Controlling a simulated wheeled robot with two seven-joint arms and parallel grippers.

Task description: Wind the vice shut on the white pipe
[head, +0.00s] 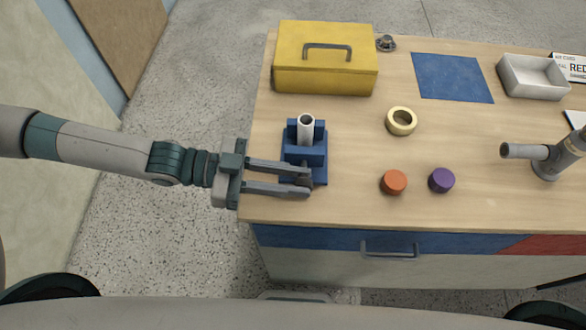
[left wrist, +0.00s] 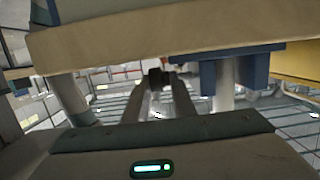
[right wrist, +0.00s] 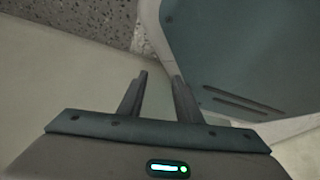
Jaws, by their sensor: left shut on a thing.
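The blue vice (head: 318,152) stands on the workbench near its left front. The white pipe (head: 306,128) stands upright between its jaws; I cannot tell whether both jaws touch it. My left gripper (head: 306,181) reaches in from the left and is shut on the vice's dark handle, at the vice's front. In the left wrist view the fingers (left wrist: 160,80) close on this dark handle (left wrist: 155,75), with the blue vice (left wrist: 206,76) and the pipe (left wrist: 224,88) beside it. My right gripper (right wrist: 160,78) is open and empty in the right wrist view.
A yellow toolbox (head: 322,80) stands behind the vice. A cream ring (head: 401,132), an orange cap (head: 393,182) and a purple cap (head: 441,180) lie to the right. A blue mat (head: 451,77), a white tray (head: 535,77) and a grey pipe fixture (head: 547,154) are farther right.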

